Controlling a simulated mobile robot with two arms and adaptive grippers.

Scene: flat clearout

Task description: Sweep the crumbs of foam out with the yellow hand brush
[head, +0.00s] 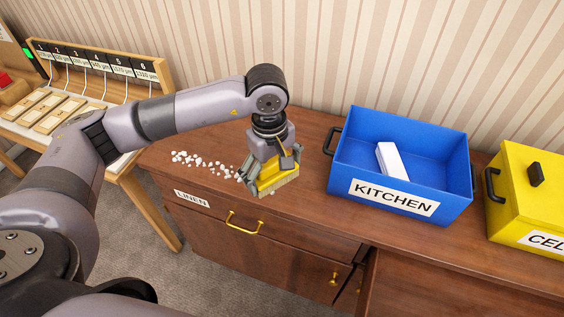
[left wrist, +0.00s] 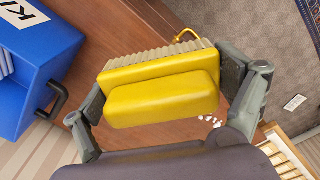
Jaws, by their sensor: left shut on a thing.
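The yellow hand brush (head: 277,180) is held upright-handled in my left gripper (head: 262,177), over the brown cabinet top near its front edge. The left wrist view shows the brush's yellow back and handle (left wrist: 162,99) between the two fingers of the left gripper (left wrist: 175,100), bristles facing away. White crumbs of foam (head: 200,161) lie scattered on the cabinet top just left of the brush. A few crumbs (left wrist: 212,120) show beside the brush in the left wrist view. Whether the bristles touch the top is hard to tell. My right gripper is not in view.
A blue KITCHEN box (head: 350,178) with a white block (head: 391,161) inside stands right of the brush. A yellow lidded box (head: 530,205) stands farther right. The cabinet's front (head: 225,212) has a LINEN label and brass handles. A wooden rack table (head: 90,85) stands at left.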

